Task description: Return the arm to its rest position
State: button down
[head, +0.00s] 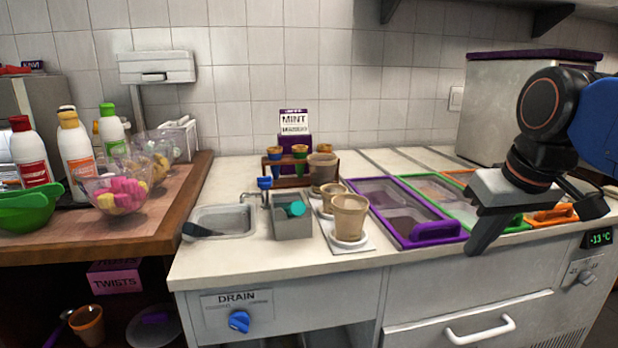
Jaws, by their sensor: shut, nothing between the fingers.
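My gripper (476,246) hangs at the right side of the head view, over the front edge of the counter. Its fingers are shut and hold nothing. My dark and blue arm comes in from the right edge. The gripper is in front of the green-framed bin (513,222) and just right of the purple handle (433,232) of the purple-framed bin (380,208). It covers part of the green frame.
Several tan cups, one in front (349,216), stand left of the bins on a light tray (366,248). A sink (226,219) and grey box (292,228) are further left. A wooden counter (190,185) holds bottles and bowls. The orange-framed bin (551,215) lies right.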

jog(key=s+f, duration=0.3)
jog(key=f, duration=0.7)
jog(key=s+f+m, duration=0.1)
jog(key=s+f, duration=0.3)
jog(key=f, duration=0.5)
jog(key=shift+s+d+f+m+t+h, duration=0.15)
jog(key=shift+f+m+t+h, duration=0.15)
jog(key=shift+f, duration=0.05)
